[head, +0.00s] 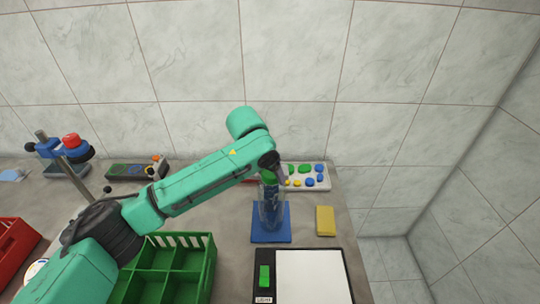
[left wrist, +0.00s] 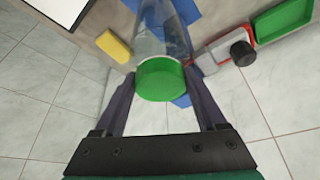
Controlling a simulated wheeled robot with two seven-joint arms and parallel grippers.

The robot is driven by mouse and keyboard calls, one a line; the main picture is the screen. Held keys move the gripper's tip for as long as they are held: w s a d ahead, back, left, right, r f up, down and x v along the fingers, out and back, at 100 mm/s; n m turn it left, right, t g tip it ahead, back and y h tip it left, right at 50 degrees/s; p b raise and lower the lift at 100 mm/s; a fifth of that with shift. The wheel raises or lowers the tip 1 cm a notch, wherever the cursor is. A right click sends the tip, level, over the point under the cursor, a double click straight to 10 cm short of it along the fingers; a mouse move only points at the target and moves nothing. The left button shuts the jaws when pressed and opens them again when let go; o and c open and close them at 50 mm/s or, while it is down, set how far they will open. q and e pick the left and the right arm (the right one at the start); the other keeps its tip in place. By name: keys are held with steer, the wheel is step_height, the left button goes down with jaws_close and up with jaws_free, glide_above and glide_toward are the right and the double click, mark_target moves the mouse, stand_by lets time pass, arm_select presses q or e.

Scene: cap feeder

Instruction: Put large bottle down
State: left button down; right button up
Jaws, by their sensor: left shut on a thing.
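The large bottle (head: 270,214) is clear, with a green cap (head: 268,178), and looks upright over the blue square mat (head: 257,238). I cannot tell whether its base touches the mat. My left gripper (head: 270,171) is above it, shut on the bottle at its capped end. In the left wrist view the green cap (left wrist: 160,80) sits between the two dark fingers of the gripper (left wrist: 162,88), and the clear bottle body (left wrist: 163,35) extends beyond it. Parts of the blue mat (left wrist: 188,10) show behind. My right gripper is not in view.
A yellow block (head: 325,221) lies right of the mat. A black-framed scale with a white plate (head: 312,278) is in front. A tray of coloured caps (head: 319,174) lies behind. A green divided crate (head: 208,262) stands left; a red crate (head: 12,255) is farther left.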

arm_select(q)
steer(key=shift+f, duration=0.7)
jaws_free()
steer(key=shift+s+f, duration=0.1)
steer(key=shift+f, duration=0.05)
steer(key=b+v, duration=0.2)
steer(key=v, duration=1)
